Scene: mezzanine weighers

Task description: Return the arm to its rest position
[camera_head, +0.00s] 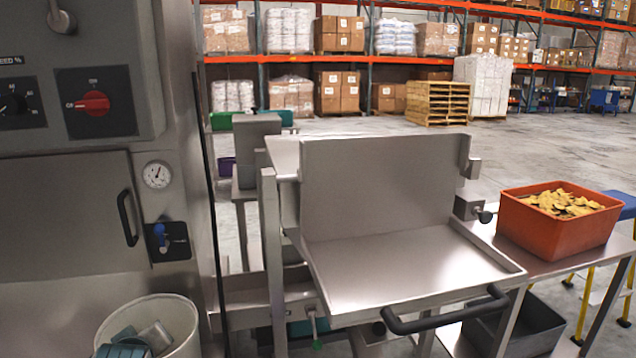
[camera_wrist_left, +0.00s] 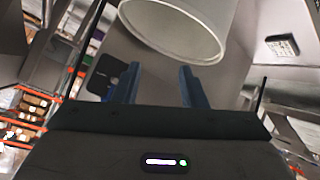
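My left gripper (camera_wrist_left: 160,70) shows only in the left wrist view. Its two blue fingers stand apart with nothing held between them, so it is open and empty. A white bucket (camera_wrist_left: 165,22) is just beyond the fingertips in that view, apart from them as far as I can tell. In the head view the bucket (camera_head: 186,335) is at the lower left, with grey-green pieces inside. Neither gripper shows in the head view, and my right gripper is in no view.
A grey machine cabinet (camera_head: 60,215) with a red knob (camera_head: 94,103) fills the left. A steel tray (camera_head: 400,270) with a black handle (camera_head: 445,312) is in the middle. An orange bin (camera_head: 550,232) of yellow pieces stands on the right table. The open warehouse floor (camera_head: 560,150) lies behind.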

